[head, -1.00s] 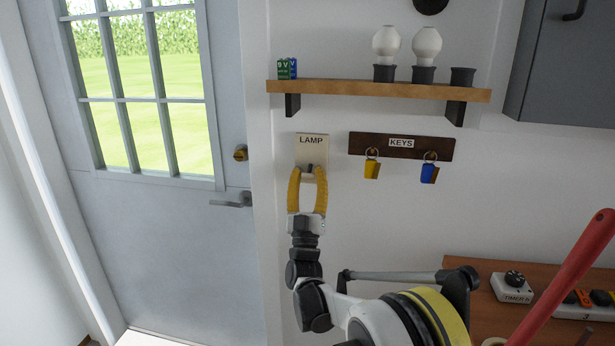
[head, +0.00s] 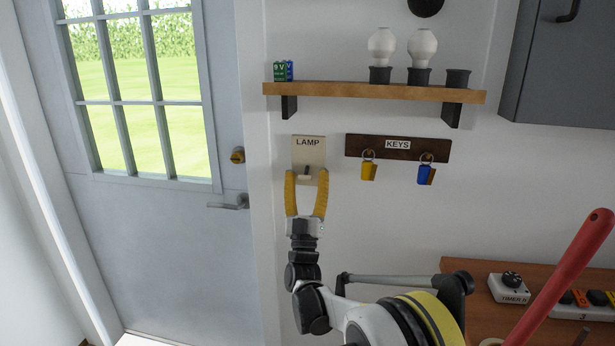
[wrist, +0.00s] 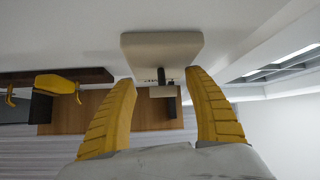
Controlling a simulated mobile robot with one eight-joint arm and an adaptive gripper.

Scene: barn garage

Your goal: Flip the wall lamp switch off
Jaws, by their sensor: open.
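The lamp switch plate (head: 308,150) is a cream plate labelled LAMP on the white wall, right of the door. Its small dark toggle (head: 306,170) sticks out from the lower part. My gripper (head: 306,176) is open, its yellow fingers pointing up just below the plate, one on either side of the toggle in the picture. In the wrist view the plate (wrist: 160,52) is ahead, and the dark toggle (wrist: 162,76) shows in the gap between the fingertips (wrist: 160,77). I see no finger touching the toggle, and its exact position is hard to tell.
A key rack (head: 398,148) with a yellow and a blue key tag hangs close right of the plate. Above is a wooden shelf (head: 375,92) with bulbs and batteries. The door (head: 165,240) is left. A workbench (head: 485,290) and a red handle (head: 570,270) are lower right.

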